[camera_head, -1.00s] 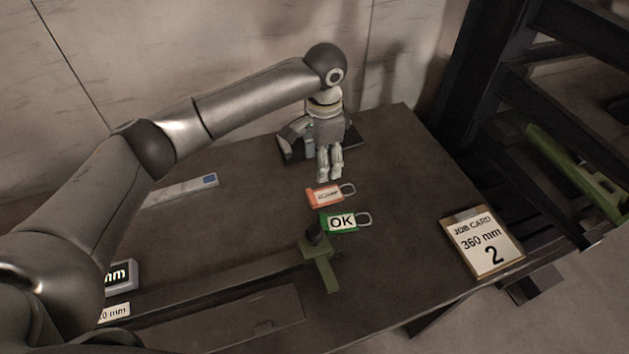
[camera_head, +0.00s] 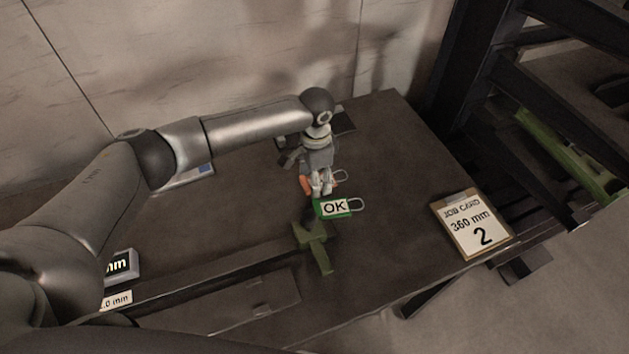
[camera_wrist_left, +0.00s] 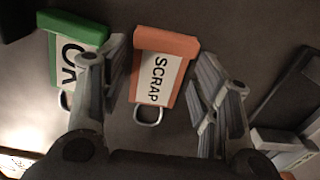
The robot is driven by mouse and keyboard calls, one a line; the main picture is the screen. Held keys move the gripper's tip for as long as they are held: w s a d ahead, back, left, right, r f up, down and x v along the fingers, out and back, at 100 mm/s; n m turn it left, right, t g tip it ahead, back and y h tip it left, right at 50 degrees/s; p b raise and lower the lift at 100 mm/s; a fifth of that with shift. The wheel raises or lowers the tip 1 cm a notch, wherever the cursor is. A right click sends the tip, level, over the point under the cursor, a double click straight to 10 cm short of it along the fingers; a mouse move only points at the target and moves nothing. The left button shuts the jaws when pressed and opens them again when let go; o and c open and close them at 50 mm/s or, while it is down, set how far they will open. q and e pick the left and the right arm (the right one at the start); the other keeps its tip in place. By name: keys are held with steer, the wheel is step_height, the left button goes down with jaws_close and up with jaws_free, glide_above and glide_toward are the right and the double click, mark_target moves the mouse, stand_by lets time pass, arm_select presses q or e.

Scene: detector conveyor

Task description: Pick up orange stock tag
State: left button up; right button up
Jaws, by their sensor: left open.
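The orange tag (camera_wrist_left: 162,45) has a white label reading SCRAP and a metal loop. In the left wrist view it lies on the dark table between the two spread fingers of my left gripper (camera_wrist_left: 157,105). The fingers stand apart from the tag on both sides. In the head view my left gripper (camera_head: 320,190) covers most of the orange tag (camera_head: 306,186); only its end and loop show. A green tag (camera_head: 332,208) reading OK lies just in front. In the wrist view the green tag (camera_wrist_left: 78,38) is beside the left finger. My right gripper is out of view.
A green-handled tool or clamp (camera_head: 314,245) sits in front of the tags. A job card (camera_head: 472,226) reading 360 mm, 2 lies at the right table edge. A dark block (camera_head: 343,122) lies behind the gripper. A display (camera_head: 122,265) is at left.

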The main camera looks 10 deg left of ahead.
arm_select(q)
steer(key=shift+c, duration=0.5)
steer(key=c, duration=0.5)
steer(key=shift+c, duration=0.2)
